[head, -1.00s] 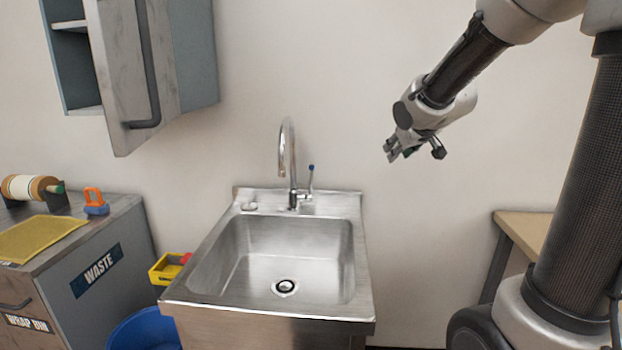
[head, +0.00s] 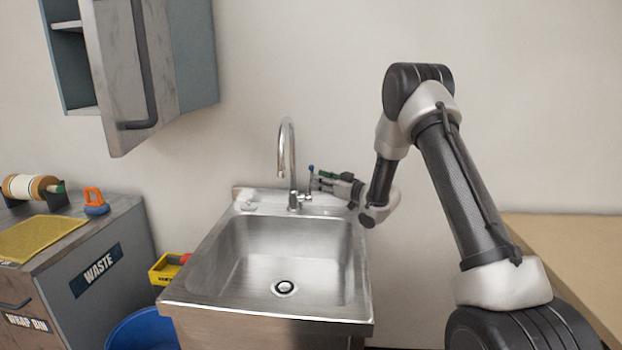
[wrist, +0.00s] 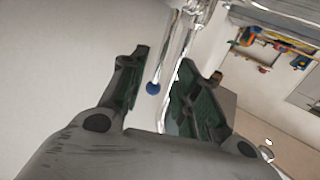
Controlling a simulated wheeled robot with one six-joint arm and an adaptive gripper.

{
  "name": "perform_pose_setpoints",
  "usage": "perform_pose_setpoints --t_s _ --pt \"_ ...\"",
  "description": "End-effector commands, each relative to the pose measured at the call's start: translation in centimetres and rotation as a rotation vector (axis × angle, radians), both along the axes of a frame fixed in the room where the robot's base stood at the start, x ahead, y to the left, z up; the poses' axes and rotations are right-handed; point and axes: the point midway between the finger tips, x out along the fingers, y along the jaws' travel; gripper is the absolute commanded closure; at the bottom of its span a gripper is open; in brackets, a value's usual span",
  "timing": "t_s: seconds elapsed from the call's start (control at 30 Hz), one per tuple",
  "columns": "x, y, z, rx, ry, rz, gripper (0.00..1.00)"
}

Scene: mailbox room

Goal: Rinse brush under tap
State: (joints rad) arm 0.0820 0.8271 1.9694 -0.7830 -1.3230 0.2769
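The tap (head: 289,160) is a tall chrome gooseneck at the back of the steel sink (head: 345,240). Its thin lever with a blue tip (head: 311,168) stands upright beside the spout. My gripper (head: 325,182) is just right of the lever, reaching toward it from the right. In the wrist view the two fingers of my gripper (wrist: 164,92) are apart, and the blue lever tip (wrist: 153,88) shows in the gap between them. Whether a finger touches the lever I cannot tell. No water stream shows from the spout. I cannot make out a brush in either view.
A waste cabinet (head: 95,240) at left carries a yellow mat (head: 40,238), a tape roll (head: 30,187) and an orange-and-blue object (head: 95,202). A yellow bin (head: 165,268) and blue bucket (head: 145,328) stand beside the sink. A wall cabinet (head: 165,60) hangs upper left.

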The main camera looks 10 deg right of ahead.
Motion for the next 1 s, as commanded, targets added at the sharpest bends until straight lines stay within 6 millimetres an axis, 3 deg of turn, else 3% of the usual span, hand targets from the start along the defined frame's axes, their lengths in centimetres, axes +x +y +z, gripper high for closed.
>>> perform_pose_setpoints --t_s 0.23,0.6,0.8,1.0 --pt "2.9 2.3 0.0 -0.001 0.000 -0.001 0.69" --pt "3.6 2.8 0.0 0.000 0.001 -0.003 0.69" --pt "3.6 2.8 0.0 0.000 0.001 -0.003 1.00" --pt "3.6 2.8 0.1 0.000 0.000 -0.003 1.00"
